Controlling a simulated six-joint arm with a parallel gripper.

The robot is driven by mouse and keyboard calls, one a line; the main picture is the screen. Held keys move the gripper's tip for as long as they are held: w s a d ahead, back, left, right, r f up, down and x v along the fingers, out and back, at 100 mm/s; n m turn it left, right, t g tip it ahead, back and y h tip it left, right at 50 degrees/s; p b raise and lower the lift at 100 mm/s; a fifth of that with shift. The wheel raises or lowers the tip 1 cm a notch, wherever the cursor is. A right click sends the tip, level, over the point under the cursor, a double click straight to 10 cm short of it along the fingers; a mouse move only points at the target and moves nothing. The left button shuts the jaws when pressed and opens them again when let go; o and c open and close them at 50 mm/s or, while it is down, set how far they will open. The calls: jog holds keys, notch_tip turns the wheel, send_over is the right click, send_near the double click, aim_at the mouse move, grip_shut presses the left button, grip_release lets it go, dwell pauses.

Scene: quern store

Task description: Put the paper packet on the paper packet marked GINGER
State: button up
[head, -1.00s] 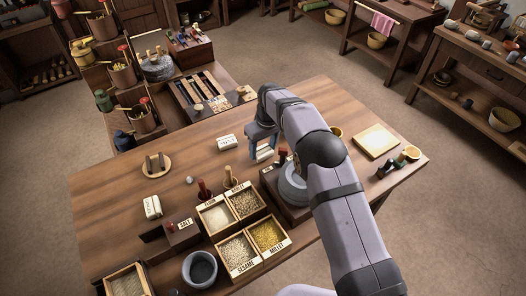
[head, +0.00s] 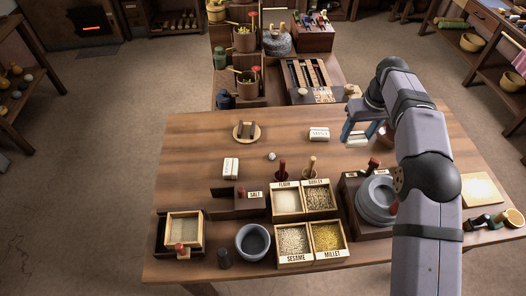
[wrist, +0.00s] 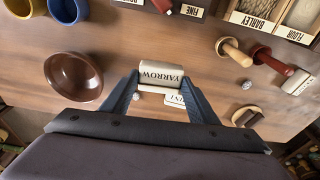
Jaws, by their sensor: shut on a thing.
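My gripper (wrist: 159,84) is shut on a pale paper packet marked YARROW (wrist: 161,72), held between the two blue-grey fingers. In the head view the gripper (head: 361,134) and this packet (head: 357,141) are at the right of the far half of the table. A second pale packet (head: 319,134) lies on the table just left of the gripper. It shows in the wrist view (wrist: 176,100) behind the held packet, its label partly covered and not fully readable. A third pale packet (head: 230,168) lies farther left; its label cannot be read in the head view.
Labelled grain boxes (head: 292,239), a dark salt box (head: 249,203) and a grey quern (head: 376,199) fill the near side. A brown bowl (wrist: 74,76) is beside the gripper. Bare wood surrounds the second packet.

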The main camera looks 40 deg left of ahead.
jog(key=s+a+r+n+p, duration=0.1)
jog(key=s+a+p, duration=0.1)
jog(key=s+a, duration=0.5)
jog(key=s+a+r+n+p, duration=0.1)
jog(key=s+a, duration=0.3)
jog(key=a, duration=0.5)
jog(key=r+n+p, duration=0.1)
jog(key=n+p, duration=0.1)
jog(key=p, duration=0.1)
send_over(230, 165)
jog(key=shift+g, duration=0.3)
jog(key=f, duration=0.1)
jog(key=f+b, duration=0.1)
jog(key=f, duration=0.1)
jog(key=f+b, duration=0.1)
jog(key=f, duration=0.1)
jog(key=shift+s+d+f, duration=0.1)
jog(key=shift+s+d, duration=0.1)
jog(key=shift+d, duration=0.15)
jog(key=shift+f+p, duration=0.35)
jog(key=shift+f, duration=1.95)
jog(key=shift+f, duration=0.1)
jog(key=shift+f, duration=0.15)
jog(key=o, duration=1)
jog(key=shift+o, duration=0.2)
jog(key=shift+r, duration=0.25)
